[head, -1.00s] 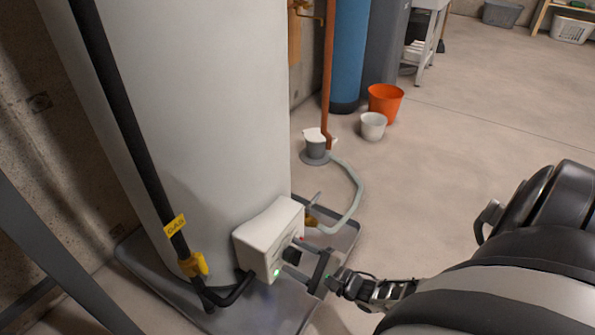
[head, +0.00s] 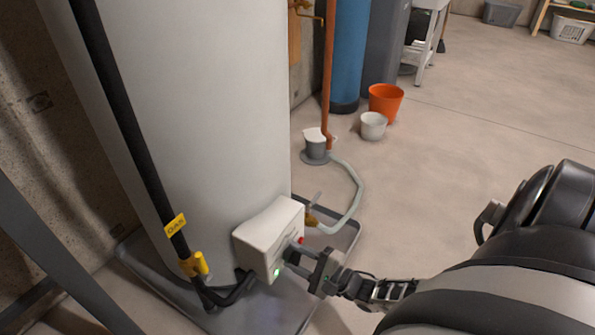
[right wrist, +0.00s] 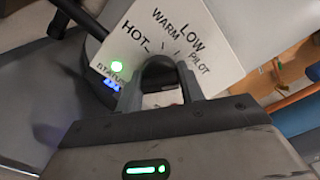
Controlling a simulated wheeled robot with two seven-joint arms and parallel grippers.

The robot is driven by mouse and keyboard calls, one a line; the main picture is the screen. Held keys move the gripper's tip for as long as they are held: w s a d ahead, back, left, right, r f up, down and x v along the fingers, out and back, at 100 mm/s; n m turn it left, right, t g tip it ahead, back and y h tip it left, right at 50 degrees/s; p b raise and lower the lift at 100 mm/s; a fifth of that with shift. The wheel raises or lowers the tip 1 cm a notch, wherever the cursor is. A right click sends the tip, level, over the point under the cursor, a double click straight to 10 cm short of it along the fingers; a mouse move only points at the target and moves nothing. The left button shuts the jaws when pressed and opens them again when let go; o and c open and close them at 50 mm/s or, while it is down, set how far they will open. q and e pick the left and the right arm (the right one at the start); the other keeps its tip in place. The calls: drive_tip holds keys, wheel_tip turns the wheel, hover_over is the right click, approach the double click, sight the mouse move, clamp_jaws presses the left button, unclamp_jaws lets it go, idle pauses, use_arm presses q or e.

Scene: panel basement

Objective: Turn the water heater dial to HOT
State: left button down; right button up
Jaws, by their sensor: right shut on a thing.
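The white control box (head: 268,238) sits low on the front of the pale water heater tank (head: 205,110). My right gripper (head: 292,257) reaches in from the right and is shut on the dark dial on the box's front. In the right wrist view the dial (right wrist: 158,67) shows as a dark rounded shape between the two fingers. HOT, WARM, LOW and PILOT are printed around it on the box face (right wrist: 205,35). The fingers hide much of the dial, and I cannot tell which mark it points to. My left gripper is not in view.
A black gas pipe (head: 130,130) with a yellow valve (head: 195,263) runs down left of the box. A brass drain valve (head: 312,220) with a pale hose (head: 358,185) is close on the right. A green status light (right wrist: 117,64) glows.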

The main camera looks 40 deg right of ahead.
drive_tip(key=n, duration=1.3)
drive_tip(key=shift+n, duration=0.3)
drive_tip(key=n, duration=0.4)
drive_tip(key=shift+n, duration=2.2)
drive_tip(key=shift+s, duration=0.1)
drive_tip(key=o, duration=1)
drive_tip(key=shift+c, duration=0.2)
